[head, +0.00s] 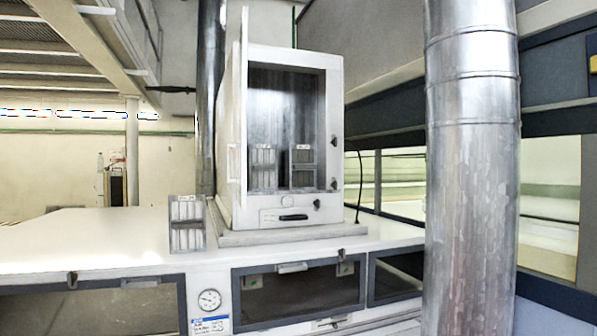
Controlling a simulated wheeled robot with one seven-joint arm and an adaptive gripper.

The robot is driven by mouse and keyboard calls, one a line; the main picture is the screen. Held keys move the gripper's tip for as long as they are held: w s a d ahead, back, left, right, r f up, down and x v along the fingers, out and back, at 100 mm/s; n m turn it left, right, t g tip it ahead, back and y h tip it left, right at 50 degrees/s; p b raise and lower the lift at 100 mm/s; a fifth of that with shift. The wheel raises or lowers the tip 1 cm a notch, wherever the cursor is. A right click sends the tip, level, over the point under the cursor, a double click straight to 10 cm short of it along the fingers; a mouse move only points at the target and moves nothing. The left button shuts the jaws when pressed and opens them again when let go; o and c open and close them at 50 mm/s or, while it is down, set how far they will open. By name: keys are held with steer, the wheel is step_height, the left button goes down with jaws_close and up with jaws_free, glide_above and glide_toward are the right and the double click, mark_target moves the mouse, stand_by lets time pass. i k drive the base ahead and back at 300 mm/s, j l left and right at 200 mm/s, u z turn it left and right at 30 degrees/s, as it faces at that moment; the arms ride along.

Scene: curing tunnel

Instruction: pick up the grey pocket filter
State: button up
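Three box-shaped pocket filters with upright pleats and grey frames are in the head view. One pale filter (187,223) stands upright on the white counter, left of an open cabinet. A second, light filter (263,168) stands inside the cabinet (334,120) at the left. A third, darker grey filter (303,166) stands inside it at the right, apart from the second. The cabinet's door (240,120) is swung open on the left side. My gripper is not in view.
A thick metal duct (472,170) rises in front at the right and hides part of the counter. The counter (90,238) is clear to the left. A thinner duct (207,90) stands behind the cabinet. A gauge (209,300) is on the counter's front.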

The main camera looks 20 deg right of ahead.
mark_target(300, 159)
steer(key=i+l, duration=0.1)
steer(key=i, duration=0.35)
steer(key=i+l, duration=0.15)
steer(key=i, duration=0.25)
